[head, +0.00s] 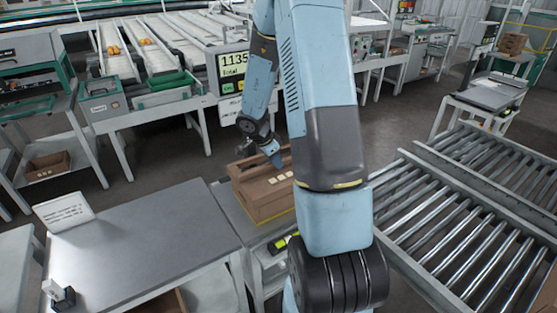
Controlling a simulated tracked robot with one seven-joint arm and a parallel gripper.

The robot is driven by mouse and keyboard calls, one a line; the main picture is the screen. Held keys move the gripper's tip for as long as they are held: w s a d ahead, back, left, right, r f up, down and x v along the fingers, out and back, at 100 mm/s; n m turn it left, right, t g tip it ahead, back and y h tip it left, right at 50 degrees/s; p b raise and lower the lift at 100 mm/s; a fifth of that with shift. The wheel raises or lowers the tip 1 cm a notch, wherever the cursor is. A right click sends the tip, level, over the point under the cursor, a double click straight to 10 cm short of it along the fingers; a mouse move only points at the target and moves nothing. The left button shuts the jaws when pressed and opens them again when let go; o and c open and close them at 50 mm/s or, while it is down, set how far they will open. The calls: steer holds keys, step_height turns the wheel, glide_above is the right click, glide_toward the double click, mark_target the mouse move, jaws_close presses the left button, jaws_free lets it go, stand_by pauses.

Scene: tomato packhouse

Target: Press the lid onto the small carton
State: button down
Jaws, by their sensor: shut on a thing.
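A small brown carton (262,209) stands on a grey stand between the grey table and the roller conveyor. A brown panel with a row of pale marks, which looks like the lid (259,187), lies at its top. My gripper (276,160) is at the top of the carton, pointing down, and looks shut on the lid. My arm's large link hides the right side of the carton and part of the lid. I cannot tell whether the lid sits flush on the carton's rim.
A roller conveyor (440,215) fills the right. Behind is a sorting line with a display (233,65).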

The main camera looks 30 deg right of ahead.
mark_target(275, 169)
steer(key=shift+f, duration=2)
stand_by(1.6)
steer(key=c, duration=0.9)
jaws_free()
steer(key=shift+c, duration=0.2)
steer(key=shift+c, duration=0.2)
steer(key=shift+c, duration=1.4)
steer(key=shift+r, duration=4)
